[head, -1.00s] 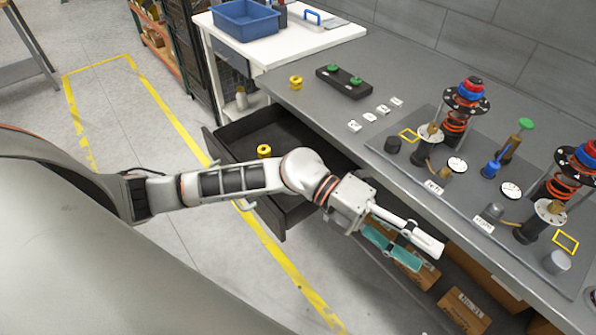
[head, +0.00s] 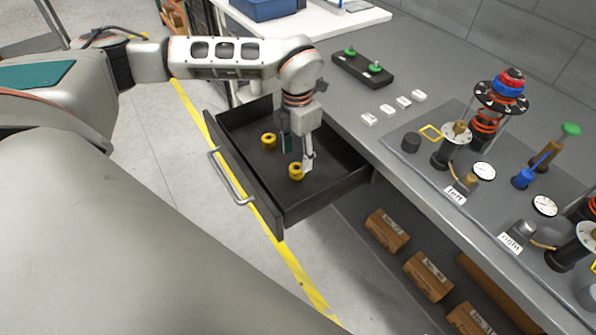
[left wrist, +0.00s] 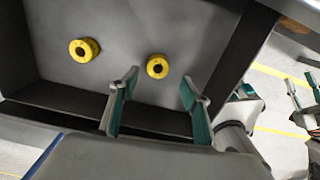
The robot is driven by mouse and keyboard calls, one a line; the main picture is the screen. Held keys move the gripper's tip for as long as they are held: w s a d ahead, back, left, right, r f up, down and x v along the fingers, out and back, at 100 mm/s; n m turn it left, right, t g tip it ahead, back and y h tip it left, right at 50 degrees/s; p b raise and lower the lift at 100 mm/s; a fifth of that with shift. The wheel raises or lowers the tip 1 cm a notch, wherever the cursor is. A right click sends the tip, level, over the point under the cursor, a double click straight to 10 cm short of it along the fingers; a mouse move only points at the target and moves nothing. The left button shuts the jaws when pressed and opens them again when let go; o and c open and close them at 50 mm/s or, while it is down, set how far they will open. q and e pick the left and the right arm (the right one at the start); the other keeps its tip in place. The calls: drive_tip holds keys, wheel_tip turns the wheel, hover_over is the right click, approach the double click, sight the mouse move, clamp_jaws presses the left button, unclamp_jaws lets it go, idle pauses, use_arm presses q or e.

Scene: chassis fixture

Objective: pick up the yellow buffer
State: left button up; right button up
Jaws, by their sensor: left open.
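Two yellow buffers lie in the open dark drawer in the head view. My left gripper (head: 297,156) points down over the drawer, open and empty, with one finger close beside the nearer buffer. In the left wrist view my left gripper (left wrist: 160,84) has its fingers apart. One buffer (left wrist: 157,66) appears just beyond the gap between the fingertips, and the other buffer (left wrist: 84,50) is to the left.
The drawer (head: 338,178) has raised walls around my left gripper. The grey bench (head: 385,145) is beside it, with white labels, a black block with green knobs (head: 362,69) and a fixture plate (head: 410,167). Cardboard boxes (head: 387,231) lie below the bench.

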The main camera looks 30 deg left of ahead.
sight(297, 167)
use_arm(q)
drive_tip(key=f, duration=0.6)
drive_tip(key=shift+w+a, duration=0.2)
drive_tip(key=shift+r, duration=0.1)
drive_tip(key=c, duration=1.2)
